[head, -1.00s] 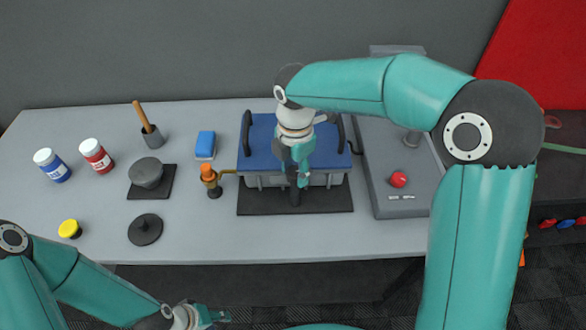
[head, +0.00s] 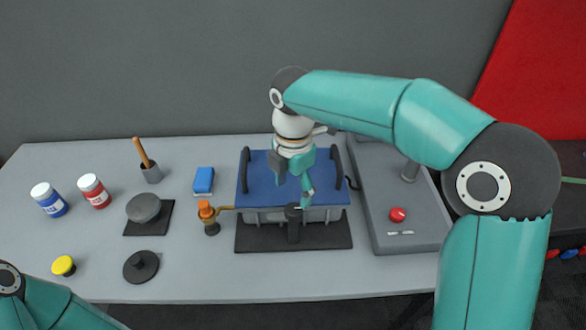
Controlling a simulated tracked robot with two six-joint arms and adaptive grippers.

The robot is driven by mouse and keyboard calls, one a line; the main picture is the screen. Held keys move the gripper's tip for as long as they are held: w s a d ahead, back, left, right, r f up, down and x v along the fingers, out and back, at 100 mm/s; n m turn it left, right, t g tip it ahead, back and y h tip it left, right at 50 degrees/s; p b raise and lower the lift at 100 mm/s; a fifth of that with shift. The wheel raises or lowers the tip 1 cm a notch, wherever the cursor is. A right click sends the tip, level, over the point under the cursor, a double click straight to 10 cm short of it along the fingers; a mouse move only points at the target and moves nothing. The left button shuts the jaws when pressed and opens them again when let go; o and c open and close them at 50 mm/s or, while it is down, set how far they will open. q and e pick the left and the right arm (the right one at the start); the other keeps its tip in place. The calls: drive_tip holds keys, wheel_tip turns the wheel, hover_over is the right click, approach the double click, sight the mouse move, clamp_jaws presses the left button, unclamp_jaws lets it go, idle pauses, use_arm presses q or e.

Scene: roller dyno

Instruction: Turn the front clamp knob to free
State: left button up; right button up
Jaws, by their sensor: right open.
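The front clamp knob (head: 293,212) is a dark round knob on a dark post at the front of the grey dyno box (head: 265,216), which has a blue top (head: 257,180). A small light mark shows near the knob's right edge; I cannot read its setting. My right gripper (head: 296,184) is open and empty. It points down over the front part of the blue top, just behind and above the knob in the picture, and appears clear of it. My left gripper is out of view; only part of my left arm shows at the bottom left.
An orange-capped brass fitting (head: 207,212) stands left of the box. A grey console (head: 395,185) with a red button (head: 398,215) is on the right. Jars, a blue block (head: 204,180) and dark weights are on the left. The table's front strip is clear.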

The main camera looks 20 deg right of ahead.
sight(293, 207)
wheel_tip(293, 207, up, 6)
drive_tip(key=shift+f, duration=0.25)
idle(0.5)
